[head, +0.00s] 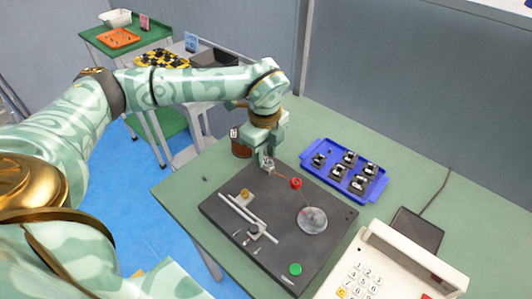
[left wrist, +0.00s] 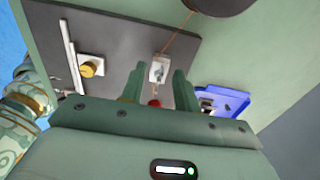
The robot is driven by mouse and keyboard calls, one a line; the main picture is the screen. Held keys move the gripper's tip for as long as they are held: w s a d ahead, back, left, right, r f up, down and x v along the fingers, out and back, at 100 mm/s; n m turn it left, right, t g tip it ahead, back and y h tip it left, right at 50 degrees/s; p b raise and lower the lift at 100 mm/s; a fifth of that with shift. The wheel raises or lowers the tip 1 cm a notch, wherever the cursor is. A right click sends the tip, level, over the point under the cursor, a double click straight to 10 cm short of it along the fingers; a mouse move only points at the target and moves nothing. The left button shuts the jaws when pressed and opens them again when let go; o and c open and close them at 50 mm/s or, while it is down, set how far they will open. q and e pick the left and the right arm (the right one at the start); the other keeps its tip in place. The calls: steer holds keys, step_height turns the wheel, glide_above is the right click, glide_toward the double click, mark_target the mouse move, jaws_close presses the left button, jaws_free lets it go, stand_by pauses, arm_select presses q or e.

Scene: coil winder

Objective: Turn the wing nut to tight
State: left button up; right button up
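A small pale metal block with a dark slot (left wrist: 158,72) sits on the dark board (head: 225,215), with thin copper wire running to it. It looks like the wing nut's mount, but the nut's wings are too small to make out. In the head view the metal piece (head: 268,164) is just below my left gripper (head: 265,155), partly covered by it. In the left wrist view the left gripper (left wrist: 158,88) has its two fingers apart on either side of the block, with nothing clearly clamped. Contact cannot be told. My right gripper is not in view.
The board also carries a red knob (head: 296,183), clear disc (head: 312,220), green button (head: 295,269), pale rods (head: 245,213) and a yellow knob (head: 245,193). A blue tray of small parts (head: 316,148) lies right of my gripper. A keypad device (head: 360,280) stands at front right.

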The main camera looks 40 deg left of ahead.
arm_select(q)
jaws_close()
steer(key=shift+r, duration=0.1)
